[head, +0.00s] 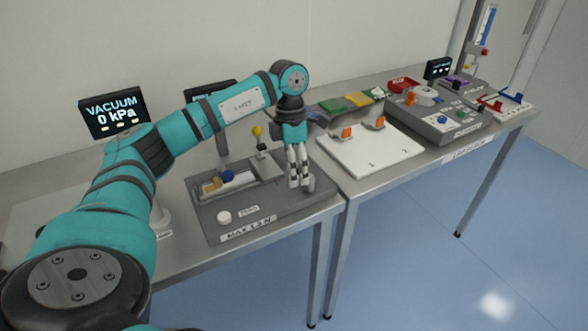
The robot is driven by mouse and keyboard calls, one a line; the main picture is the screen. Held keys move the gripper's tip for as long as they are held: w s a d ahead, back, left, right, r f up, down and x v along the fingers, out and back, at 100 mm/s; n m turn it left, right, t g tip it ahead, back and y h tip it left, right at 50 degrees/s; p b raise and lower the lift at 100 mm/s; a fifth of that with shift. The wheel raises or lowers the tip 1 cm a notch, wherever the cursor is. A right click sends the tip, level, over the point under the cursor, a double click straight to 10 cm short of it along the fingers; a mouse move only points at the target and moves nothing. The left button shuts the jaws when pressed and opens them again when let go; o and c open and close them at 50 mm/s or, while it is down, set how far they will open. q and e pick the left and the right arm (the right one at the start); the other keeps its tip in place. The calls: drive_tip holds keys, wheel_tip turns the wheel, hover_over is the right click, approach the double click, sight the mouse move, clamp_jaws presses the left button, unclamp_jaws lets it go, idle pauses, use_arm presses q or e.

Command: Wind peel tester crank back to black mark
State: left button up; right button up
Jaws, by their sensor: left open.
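The peel tester (262,213) is a grey flat unit on the near bench, with a "MAX 15 N" label on its front edge. On it are a rail with a gold block and a blue round part (228,176), a post with a yellow ball (257,131), and a white button (224,217). My left gripper (299,183) points down over the right end of the tester, its fingers open. I cannot tell whether it touches anything. The crank and the black mark cannot be made out; the gripper covers part of that end. My right gripper is not in view.
A vacuum display reading 0 kPa (113,111) stands at the back left, with another dark screen (210,91) partly behind my arm. To the right are a white board with orange clips (365,155), colored trays (352,101) and a grey machine (447,120).

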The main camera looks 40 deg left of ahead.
use_arm(q)
wheel_tip(320, 180, up, 12)
drive_tip(key=w+a, duration=0.1)
drive_tip(key=a, duration=0.1)
drive_tip(key=shift+w+f, duration=0.15)
drive_tip(key=shift+f, duration=0.05)
idle(0.4)
